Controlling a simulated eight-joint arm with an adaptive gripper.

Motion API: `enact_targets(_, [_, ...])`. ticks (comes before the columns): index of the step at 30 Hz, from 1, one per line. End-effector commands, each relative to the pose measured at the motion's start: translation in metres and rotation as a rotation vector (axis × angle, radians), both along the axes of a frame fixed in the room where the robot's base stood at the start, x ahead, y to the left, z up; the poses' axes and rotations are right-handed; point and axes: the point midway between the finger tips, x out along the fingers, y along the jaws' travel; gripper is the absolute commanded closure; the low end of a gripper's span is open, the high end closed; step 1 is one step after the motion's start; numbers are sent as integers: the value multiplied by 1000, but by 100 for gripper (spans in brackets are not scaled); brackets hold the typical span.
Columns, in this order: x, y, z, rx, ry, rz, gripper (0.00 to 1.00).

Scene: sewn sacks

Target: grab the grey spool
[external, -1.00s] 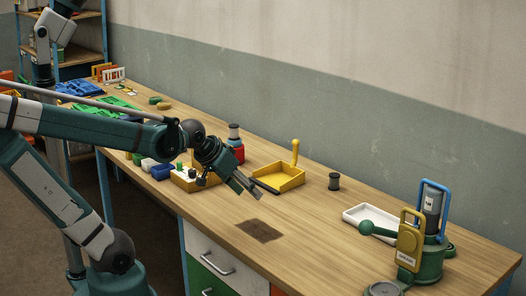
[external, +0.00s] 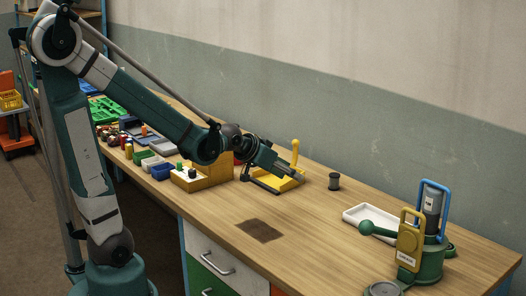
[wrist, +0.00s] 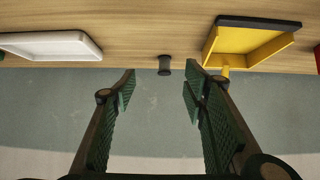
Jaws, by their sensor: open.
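The dark grey spool (external: 334,181) stands upright on the bench, to the right of the yellow tray. In the wrist view the spool (wrist: 164,65) shows small, past my fingertips and in line with the gap between them. My gripper (external: 301,178) is over the yellow tray, left of the spool and apart from it. In the wrist view my gripper (wrist: 160,84) is open, with nothing between its fingers.
The yellow tray (external: 292,184) with an upright handle lies under my gripper. A white tray (external: 352,216) and a green press (external: 430,262) stand to the right. A wooden block (external: 207,181) with small spools is to the left. Bare bench surrounds the grey spool.

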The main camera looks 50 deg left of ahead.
Motion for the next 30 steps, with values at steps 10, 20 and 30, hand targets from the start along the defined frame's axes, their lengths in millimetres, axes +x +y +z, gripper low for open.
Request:
enact_targets(10, [54,2,-10,0,-75,1,56])
enact_targets(20, [98,5,-26,0,-147,3,56])
enact_targets(30, [136,9,-47,2,-221,7,56])
